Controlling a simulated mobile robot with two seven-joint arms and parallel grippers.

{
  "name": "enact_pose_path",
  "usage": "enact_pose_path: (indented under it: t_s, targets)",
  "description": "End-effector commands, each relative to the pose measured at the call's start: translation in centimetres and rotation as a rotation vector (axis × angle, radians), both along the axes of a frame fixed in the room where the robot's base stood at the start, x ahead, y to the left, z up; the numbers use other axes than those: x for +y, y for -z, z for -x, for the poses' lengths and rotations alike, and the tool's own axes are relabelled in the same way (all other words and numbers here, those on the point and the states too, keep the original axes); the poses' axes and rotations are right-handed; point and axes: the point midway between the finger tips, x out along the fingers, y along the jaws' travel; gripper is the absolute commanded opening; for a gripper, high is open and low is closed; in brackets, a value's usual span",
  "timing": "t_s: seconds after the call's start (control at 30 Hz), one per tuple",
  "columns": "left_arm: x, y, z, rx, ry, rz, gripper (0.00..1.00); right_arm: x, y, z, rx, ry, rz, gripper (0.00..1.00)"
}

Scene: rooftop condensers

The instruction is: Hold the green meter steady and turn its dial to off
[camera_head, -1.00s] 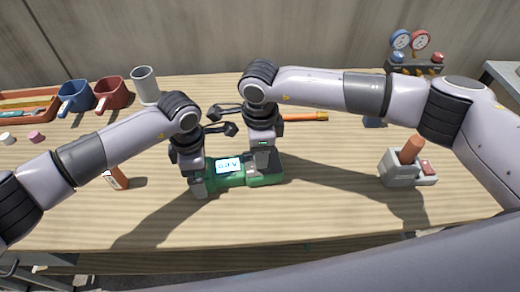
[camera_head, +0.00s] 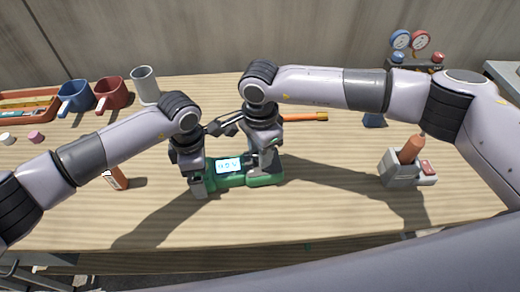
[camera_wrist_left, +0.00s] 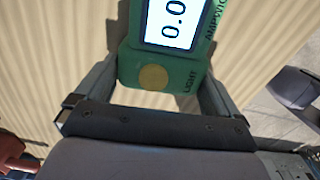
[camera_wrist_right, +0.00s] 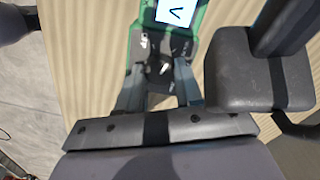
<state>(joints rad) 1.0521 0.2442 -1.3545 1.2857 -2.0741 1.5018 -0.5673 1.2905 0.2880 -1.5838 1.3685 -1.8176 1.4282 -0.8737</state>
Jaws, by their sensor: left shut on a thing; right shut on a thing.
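The green meter (camera_head: 232,182) lies flat on the wooden table with its lit screen up. My left gripper (camera_head: 200,184) is shut across the meter's left end, one finger on each side. My right gripper (camera_head: 264,168) is at the meter's right end. In the right wrist view its fingertips are closed on the dial (camera_wrist_right: 160,68), on a dark face with small markings. The fingers partly cover the dial, so I cannot read its setting.
An orange-and-white item (camera_head: 117,180) lies left of the meter. A grey holder (camera_head: 400,172) with a brown handle stands right. Blue (camera_head: 76,96) and red (camera_head: 109,94) cups, a grey cup (camera_head: 145,86) and gauges (camera_head: 410,40) stand farther back. The front table is clear.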

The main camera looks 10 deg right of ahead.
Motion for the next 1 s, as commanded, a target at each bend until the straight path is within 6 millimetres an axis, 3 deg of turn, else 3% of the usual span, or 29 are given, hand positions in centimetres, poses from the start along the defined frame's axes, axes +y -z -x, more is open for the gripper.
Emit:
enact_pose_path:
  t_s: [0.23, 0.27, 0.33, 0.73, 1.0]
  targets:
    - [0.0, 0.0, -0.1, -0.001, -0.002, 0.000, 0.46, 0.1, -0.1, 0.0, 0.000, -0.001, -0.003, 0.05]
    - [0.0, 0.0, -0.1, -0.001, -0.002, 0.000, 0.46, 0.1, -0.1, 0.0, -0.001, -0.001, -0.004, 0.39]
    - [0.0, 0.0, 0.0, -0.001, -0.002, 0.000, 0.46, 0.1, -0.1, 0.0, 0.000, -0.001, -0.003, 0.61]
    - [0.0, 0.0, 0.0, -0.001, -0.001, 0.000, 0.46, 0.1, -0.8, 0.0, -0.001, 0.000, -0.003, 0.61]
    - [0.0, 0.0, 0.0, -0.001, 0.000, 0.001, 0.46, 0.0, -5.9, -0.1, -0.005, 0.000, -0.002, 0.61]
